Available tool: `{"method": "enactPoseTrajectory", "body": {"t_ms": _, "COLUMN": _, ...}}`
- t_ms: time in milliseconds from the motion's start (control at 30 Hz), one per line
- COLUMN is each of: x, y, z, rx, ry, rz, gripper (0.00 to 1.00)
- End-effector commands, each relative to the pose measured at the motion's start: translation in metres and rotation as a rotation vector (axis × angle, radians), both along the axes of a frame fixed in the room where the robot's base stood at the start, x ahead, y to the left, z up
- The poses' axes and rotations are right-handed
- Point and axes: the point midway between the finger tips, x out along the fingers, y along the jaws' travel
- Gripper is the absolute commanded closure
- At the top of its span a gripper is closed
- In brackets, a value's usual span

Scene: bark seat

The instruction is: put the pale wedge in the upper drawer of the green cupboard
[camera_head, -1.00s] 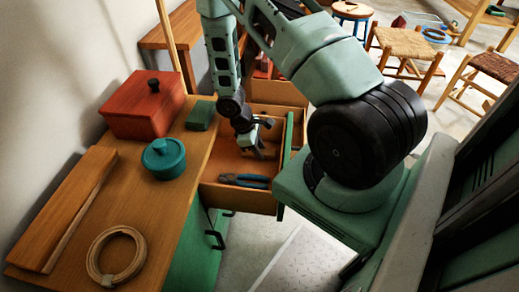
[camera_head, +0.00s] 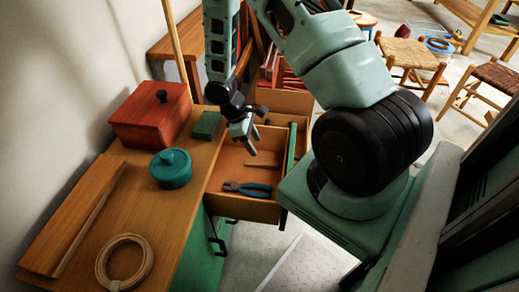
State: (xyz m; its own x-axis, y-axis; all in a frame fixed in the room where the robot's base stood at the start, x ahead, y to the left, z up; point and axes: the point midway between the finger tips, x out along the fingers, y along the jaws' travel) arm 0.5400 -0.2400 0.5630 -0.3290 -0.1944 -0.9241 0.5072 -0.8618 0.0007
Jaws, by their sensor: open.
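The green cupboard (camera_head: 190,262) has a wooden top, and its upper drawer (camera_head: 238,208) is pulled open. A slim pale piece (camera_head: 262,165), which looks like the pale wedge, lies flat on the drawer floor behind the pliers. Its exact shape is too small to tell. My gripper (camera_head: 255,130) is above the back part of the drawer, its fingers apart with nothing seen between them. It is clear of the pale piece.
Blue-handled pliers (camera_head: 247,189) lie in the drawer. On the cupboard top are a red box (camera_head: 150,122), a teal pot (camera_head: 171,170), a green block (camera_head: 207,125), a wooden board (camera_head: 70,220) and a coil (camera_head: 124,262). Another open drawer (camera_head: 285,101) is behind.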

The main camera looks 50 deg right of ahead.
Motion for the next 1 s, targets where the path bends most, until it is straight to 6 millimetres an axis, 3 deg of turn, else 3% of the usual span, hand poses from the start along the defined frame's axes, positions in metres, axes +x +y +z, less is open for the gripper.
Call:
{"method": "enactPoseTrajectory", "body": {"t_ms": 133, "x": 0.008, "y": 0.004, "z": 0.023, "rx": -0.001, "ry": -0.002, "rz": -0.001, "gripper": 0.52}}
{"method": "enactPoseTrajectory", "body": {"t_ms": 467, "x": 0.015, "y": 0.016, "z": 0.041, "rx": 0.002, "ry": -0.013, "rz": 0.002, "gripper": 0.52}}
{"method": "enactPoseTrajectory", "body": {"t_ms": 567, "x": 0.021, "y": 0.046, "z": 0.065, "rx": 0.012, "ry": -0.050, "rz": 0.012, "gripper": 0.52}}
{"method": "enactPoseTrajectory", "body": {"t_ms": 733, "x": 0.014, "y": 0.136, "z": 0.133, "rx": 0.060, "ry": -0.149, "rz": 0.035, "gripper": 0.52}}
{"method": "enactPoseTrajectory", "body": {"t_ms": 867, "x": -0.018, "y": 0.203, "z": 0.183, "rx": 0.113, "ry": -0.216, "rz": 0.059, "gripper": 0.52}}
{"method": "enactPoseTrajectory", "body": {"t_ms": 1000, "x": -0.068, "y": 0.258, "z": 0.224, "rx": 0.178, "ry": -0.274, "rz": 0.093, "gripper": 0.52}}
